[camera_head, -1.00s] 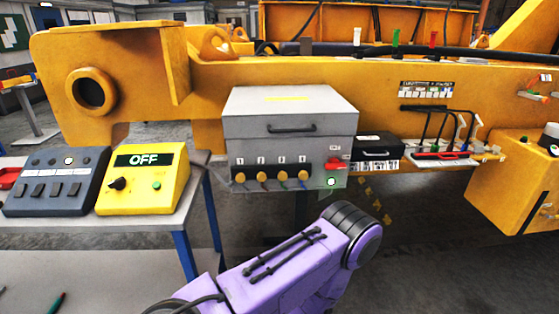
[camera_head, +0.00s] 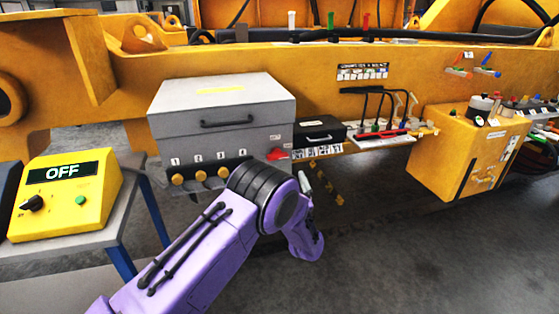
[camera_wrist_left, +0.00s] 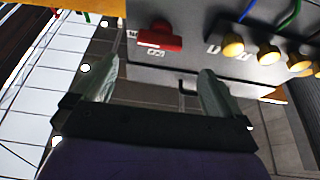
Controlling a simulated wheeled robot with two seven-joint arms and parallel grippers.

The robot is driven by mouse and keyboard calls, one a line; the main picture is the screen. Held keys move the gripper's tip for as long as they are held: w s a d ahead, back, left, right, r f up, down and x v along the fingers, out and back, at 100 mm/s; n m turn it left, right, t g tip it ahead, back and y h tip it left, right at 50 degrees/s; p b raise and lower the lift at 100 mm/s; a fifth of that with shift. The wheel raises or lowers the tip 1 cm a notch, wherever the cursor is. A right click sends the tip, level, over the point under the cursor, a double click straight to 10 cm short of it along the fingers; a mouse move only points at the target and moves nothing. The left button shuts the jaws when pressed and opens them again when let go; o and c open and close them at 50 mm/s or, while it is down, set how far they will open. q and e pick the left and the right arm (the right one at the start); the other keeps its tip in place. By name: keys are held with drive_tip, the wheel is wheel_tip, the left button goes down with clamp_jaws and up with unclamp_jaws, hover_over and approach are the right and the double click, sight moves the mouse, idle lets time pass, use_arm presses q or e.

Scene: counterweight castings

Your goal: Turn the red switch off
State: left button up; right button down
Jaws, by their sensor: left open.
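The red switch (camera_head: 277,154) is on the front of the grey box (camera_head: 215,105), low at its right end. In the left wrist view the red switch (camera_wrist_left: 160,38) lies past the fingertips, roughly between them, beside a small label; the label looks upside down. My left gripper (camera_wrist_left: 158,75) is open and empty, its two grey fingers apart and not touching the switch. In the head view my purple left arm rises from the bottom left and covers the box's lower right corner; the fingers are not clear there. My right gripper is in neither view.
Yellow knobs (camera_head: 200,174) with cables line the box front left of the switch. A black case (camera_head: 318,133) sits right of the box. A yellow control box reading OFF (camera_head: 62,190) stands on a table at left. Open floor (camera_head: 400,260) lies at lower right.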

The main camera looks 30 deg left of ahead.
sight(279, 159)
use_arm(q)
drive_tip(key=p+x, duration=0.2)
drive_tip(key=x, duration=0.7)
drive_tip(key=shift+f, duration=0.2)
